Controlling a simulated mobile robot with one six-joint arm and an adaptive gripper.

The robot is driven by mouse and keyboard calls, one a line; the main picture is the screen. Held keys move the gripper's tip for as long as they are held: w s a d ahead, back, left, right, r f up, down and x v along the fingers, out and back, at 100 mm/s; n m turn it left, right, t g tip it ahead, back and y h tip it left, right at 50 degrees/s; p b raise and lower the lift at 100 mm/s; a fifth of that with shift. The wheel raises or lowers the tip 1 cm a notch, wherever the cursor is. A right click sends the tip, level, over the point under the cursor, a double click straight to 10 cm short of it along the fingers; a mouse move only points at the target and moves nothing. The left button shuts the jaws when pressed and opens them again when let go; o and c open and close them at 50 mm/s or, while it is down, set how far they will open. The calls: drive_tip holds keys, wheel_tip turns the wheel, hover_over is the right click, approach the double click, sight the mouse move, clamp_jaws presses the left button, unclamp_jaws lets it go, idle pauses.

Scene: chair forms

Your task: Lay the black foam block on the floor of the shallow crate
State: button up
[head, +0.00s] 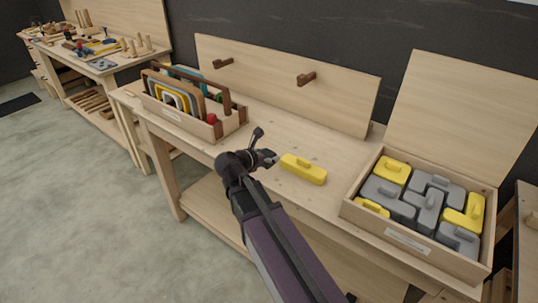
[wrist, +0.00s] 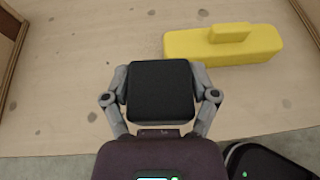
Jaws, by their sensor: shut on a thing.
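My gripper (head: 265,157) is over the front part of the workbench, left of the loose yellow block. In the wrist view my gripper (wrist: 162,92) is shut on the black foam block (wrist: 161,88), with a finger on each side of it. The block is dark and squarish with rounded corners. In the head view I cannot clearly make the block out against my dark wrist. The shallow crate (head: 408,243) is a low wooden box at the right end of the bench. Several grey and yellow blocks sit in it, and they hide most of its floor.
A yellow block (head: 303,169) with a raised grip lies close to my gripper; it also shows in the wrist view (wrist: 225,44). A wooden tote (head: 190,123) stands at the left. A back panel with pegs (head: 290,85) rises behind. Bare bench top separates these.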

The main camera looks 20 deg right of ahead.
sight(269, 152)
drive_tip(key=shift+r, duration=0.1)
wheel_tip(269, 152, up, 6)
drive_tip(key=p, duration=0.6)
drive_tip(key=shift+r+p, duration=0.25)
drive_tip(key=shift+p, duration=0.1)
drive_tip(key=shift+r, duration=0.1)
wheel_tip(269, 152, up, 17)
drive_tip(key=p, duration=1.7)
drive_tip(key=shift+s, duration=0.15)
drive_tip(key=shift+c, duration=0.2)
